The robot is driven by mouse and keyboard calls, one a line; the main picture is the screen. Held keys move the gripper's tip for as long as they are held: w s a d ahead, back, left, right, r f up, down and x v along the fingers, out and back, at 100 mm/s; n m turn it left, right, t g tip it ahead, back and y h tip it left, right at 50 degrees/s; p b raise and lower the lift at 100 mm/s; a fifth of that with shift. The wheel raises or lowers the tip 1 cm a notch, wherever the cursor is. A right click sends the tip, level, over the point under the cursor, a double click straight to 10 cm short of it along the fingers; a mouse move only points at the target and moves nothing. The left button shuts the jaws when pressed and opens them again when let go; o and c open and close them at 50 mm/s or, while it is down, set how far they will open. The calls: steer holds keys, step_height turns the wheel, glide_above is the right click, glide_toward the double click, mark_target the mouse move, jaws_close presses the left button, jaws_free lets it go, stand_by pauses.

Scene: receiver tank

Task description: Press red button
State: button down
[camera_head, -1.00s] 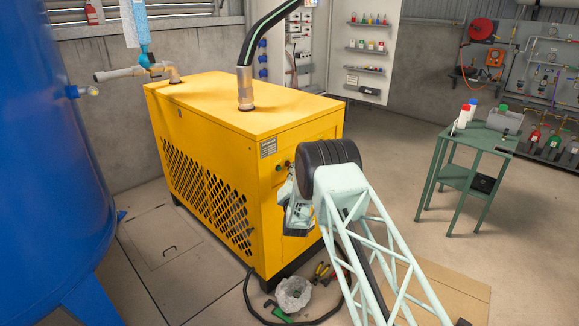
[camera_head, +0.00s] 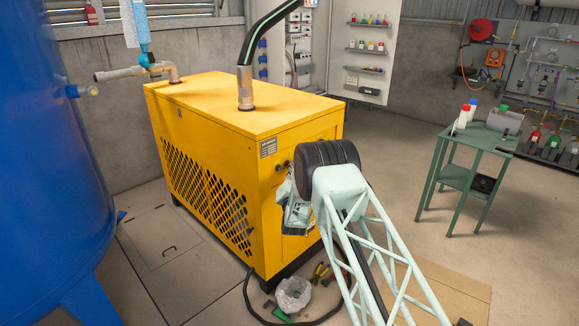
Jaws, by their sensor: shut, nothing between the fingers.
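The yellow machine (camera_head: 235,115) stands in the middle, with a label and small dark round controls (camera_head: 280,166) on its right-hand face. I cannot make out a red button there; my arm covers part of that face. My gripper (camera_head: 291,211) is close to this face, below the small controls. It is partly hidden behind my arm's black joint, and its fingertips are not clear. It looks shut, with nothing seen in it. I cannot tell whether it touches the machine.
A blue tank (camera_head: 50,150) fills the left side. A black hose (camera_head: 275,30) rises from the machine's top. A clear bag (camera_head: 293,294), tools and a cable lie on the floor in front. A green table (camera_head: 478,142) stands right, with open floor between.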

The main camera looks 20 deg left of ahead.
steer(key=shift+s+d, duration=0.1)
steer(key=shift+d, duration=0.05)
stand_by(0.7)
steer(key=shift+s+d, duration=0.2)
steer(key=shift+d, duration=0.3)
steer(key=shift+d, duration=0.1)
steer(key=shift+s+d, duration=0.3)
steer(key=shift+d, duration=0.45)
steer(key=shift+s+d, duration=0.25)
steer(key=shift+d, duration=0.55)
steer(key=shift+s+d, duration=0.3)
steer(key=shift+d, duration=0.45)
